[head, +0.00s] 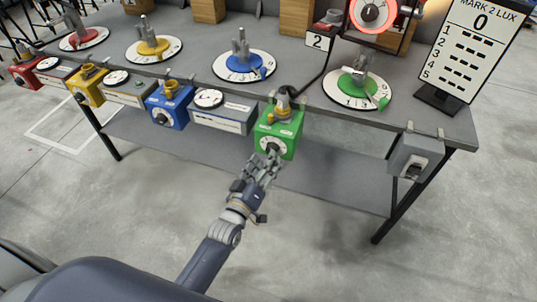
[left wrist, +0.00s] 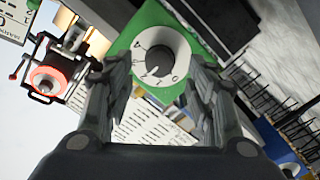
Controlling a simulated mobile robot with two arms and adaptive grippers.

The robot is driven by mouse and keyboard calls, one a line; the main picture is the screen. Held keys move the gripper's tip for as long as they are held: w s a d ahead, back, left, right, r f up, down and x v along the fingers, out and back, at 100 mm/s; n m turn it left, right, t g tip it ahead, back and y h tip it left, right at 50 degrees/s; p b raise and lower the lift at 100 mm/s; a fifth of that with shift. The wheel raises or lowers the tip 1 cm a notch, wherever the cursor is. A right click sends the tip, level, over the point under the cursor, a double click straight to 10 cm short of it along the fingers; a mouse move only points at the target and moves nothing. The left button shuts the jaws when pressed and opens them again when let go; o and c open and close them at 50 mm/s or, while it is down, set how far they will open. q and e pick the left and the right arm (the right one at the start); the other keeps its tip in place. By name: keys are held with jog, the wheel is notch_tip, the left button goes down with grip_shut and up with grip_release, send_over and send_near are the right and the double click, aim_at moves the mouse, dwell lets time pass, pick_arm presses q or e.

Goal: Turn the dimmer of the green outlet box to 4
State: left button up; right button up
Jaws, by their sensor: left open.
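The green outlet box (head: 279,131) hangs on the table's front edge. Its round dimmer dial faces forward and shows large in the left wrist view (left wrist: 160,60), a white numbered ring with a dark knob at its middle. Which number the knob points to is not clear. My left gripper (head: 272,160) is in front of the lower part of the box. In the left wrist view its two fingers (left wrist: 158,85) are open, one to each side of the dial's lower part. I cannot tell whether they touch the knob. My right gripper is not in view.
Blue (head: 168,108), yellow (head: 89,86) and red (head: 25,72) boxes hang along the same edge to the left. A grey switch box (head: 415,157) hangs at the right. A sign (head: 473,45) reading "MARK 2 LUX 0" and a red-ringed lamp (head: 371,12) stand on the table.

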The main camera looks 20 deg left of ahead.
pick_arm(q)
jog(key=shift+w+d, duration=0.15)
jog(key=shift+w, duration=1.65)
jog(key=c, duration=1.1)
